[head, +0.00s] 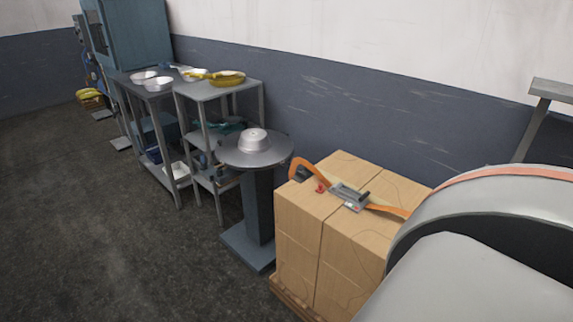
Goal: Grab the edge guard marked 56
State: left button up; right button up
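No marking 56 can be read in the head view, and I cannot tell for certain which piece is an edge guard. On top of the stacked cardboard boxes (300,215) lies an orange strap (386,209) with a grey metal ratchet buckle (350,196). The strap curls up in a loop at its left end. A small dark piece (299,174) sits by the loop at the boxes' left edge. A small red piece (320,188) lies beside it, also near the edge. Neither of my grippers is in view.
The boxes stand on a wooden pallet (285,296). Metal shelves (240,92) with pans stand behind. The floor at left is open. The lower right is blocked from sight.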

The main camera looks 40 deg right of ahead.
aim_at(302, 177)
jog(key=i+z, duration=0.2)
jog(key=i, duration=0.25)
jog(key=i+j+z, duration=0.2)
jog(key=i, duration=0.2)
jog(key=i+z, duration=0.2)
jog(key=i, duration=0.25)
jog(key=i+z, duration=0.2)
jog(key=z, duration=0.25)
jog(key=i+j+z, duration=0.2)
jog(key=z, duration=0.25)
jog(key=i+j+z, duration=0.15)
jog(key=z, duration=0.35)
